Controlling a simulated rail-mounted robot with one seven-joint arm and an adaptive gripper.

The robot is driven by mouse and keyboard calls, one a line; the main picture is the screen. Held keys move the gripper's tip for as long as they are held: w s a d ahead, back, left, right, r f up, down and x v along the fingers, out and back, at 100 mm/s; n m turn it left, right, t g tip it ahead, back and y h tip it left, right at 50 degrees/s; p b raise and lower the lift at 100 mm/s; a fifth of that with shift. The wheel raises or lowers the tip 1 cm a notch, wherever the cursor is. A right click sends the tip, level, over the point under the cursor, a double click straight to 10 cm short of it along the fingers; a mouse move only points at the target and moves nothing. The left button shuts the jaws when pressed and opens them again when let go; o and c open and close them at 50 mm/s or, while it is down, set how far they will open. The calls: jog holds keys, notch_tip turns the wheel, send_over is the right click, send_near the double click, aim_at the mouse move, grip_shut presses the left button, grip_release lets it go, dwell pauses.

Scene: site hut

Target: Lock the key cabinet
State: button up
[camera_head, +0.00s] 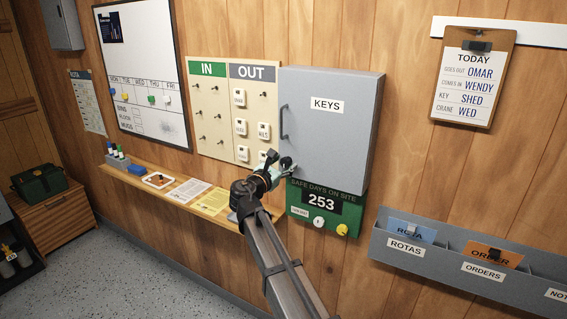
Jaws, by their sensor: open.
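The key cabinet (335,140) is a grey box on the wood-panelled wall, labelled KEYS, and its door looks shut. A dark vertical handle (283,122) is on the left side of its door. My gripper (287,163) is open, at the cabinet's lower left corner, below the handle. I cannot tell whether it touches the cabinet. No lock or key can be made out on the door; the gripper hides part of the lower left corner.
The IN and OUT key board (222,122) hangs just left of the cabinet. The green safety-days sign (325,208) is below it. A narrow shelf (222,216) with papers runs along the wall at left. A grey file rack (440,262) is at lower right.

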jog(key=shift+w, duration=0.1)
grip_shut()
jog(key=shift+f+m+b, duration=0.1)
jog(key=shift+m+b, duration=0.2)
jog(key=shift+b, duration=0.15)
jog(key=m+b, duration=0.2)
jog(key=b, duration=0.1)
jog(key=shift+f, duration=0.15)
jog(key=m+b, duration=0.6)
jog(key=shift+b, duration=0.4)
jog(key=m+b, duration=0.5)
jog(key=b, duration=0.1)
jog(key=m+b, duration=0.2)
jog(key=m, duration=0.1)
jog(key=m+b, duration=0.1)
jog(key=b, duration=0.1)
jog(key=shift+r, duration=0.25)
jog(key=shift+m, duration=0.3)
